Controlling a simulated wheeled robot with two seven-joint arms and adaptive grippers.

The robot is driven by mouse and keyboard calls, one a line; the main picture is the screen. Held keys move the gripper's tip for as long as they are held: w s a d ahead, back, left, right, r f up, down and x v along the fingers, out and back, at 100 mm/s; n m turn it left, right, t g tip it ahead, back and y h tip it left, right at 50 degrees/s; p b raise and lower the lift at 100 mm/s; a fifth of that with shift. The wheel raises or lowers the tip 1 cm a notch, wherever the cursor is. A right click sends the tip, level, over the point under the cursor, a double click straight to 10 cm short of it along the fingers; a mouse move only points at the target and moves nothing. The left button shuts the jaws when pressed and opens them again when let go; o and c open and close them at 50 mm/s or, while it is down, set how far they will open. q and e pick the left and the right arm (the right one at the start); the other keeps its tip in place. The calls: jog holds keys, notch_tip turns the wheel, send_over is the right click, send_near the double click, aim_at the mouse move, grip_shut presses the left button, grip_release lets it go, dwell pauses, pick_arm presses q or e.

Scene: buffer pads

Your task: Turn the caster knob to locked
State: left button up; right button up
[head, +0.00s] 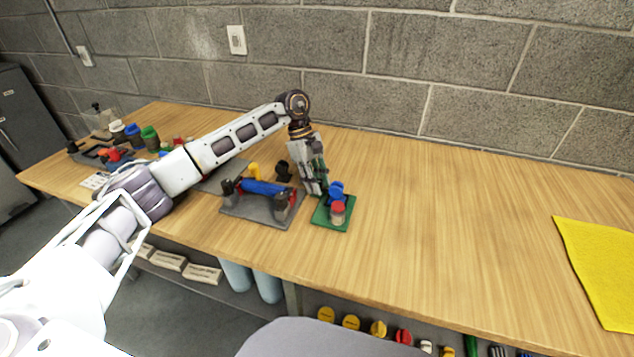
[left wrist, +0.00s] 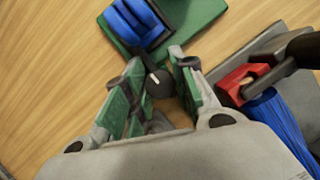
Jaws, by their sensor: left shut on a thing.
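A dark round caster knob (left wrist: 158,84) with a white mark shows in the left wrist view, between the two fingers of my left gripper (left wrist: 157,62). The fingers are shut on it. A green plate (left wrist: 203,14) with blue wheel parts (left wrist: 135,22) is just beyond the fingertips. In the head view my left gripper (head: 317,188) points down at the left edge of the green plate (head: 319,223); the blue part (head: 336,188) and a red-topped part (head: 337,207) stand on it. The knob is hidden there behind the gripper. My right gripper is not in view.
A grey plate (head: 232,209) with a blue roll, red holders and black posts lies close left of the green plate. Jars and more fixtures stand at the table's far left. A yellow mat (head: 600,265) lies at the right; the wooden table (head: 450,220) between is clear.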

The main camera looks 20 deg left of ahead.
pick_arm(q)
jog(key=o, duration=0.7)
jog(key=shift+v, duration=6.05)
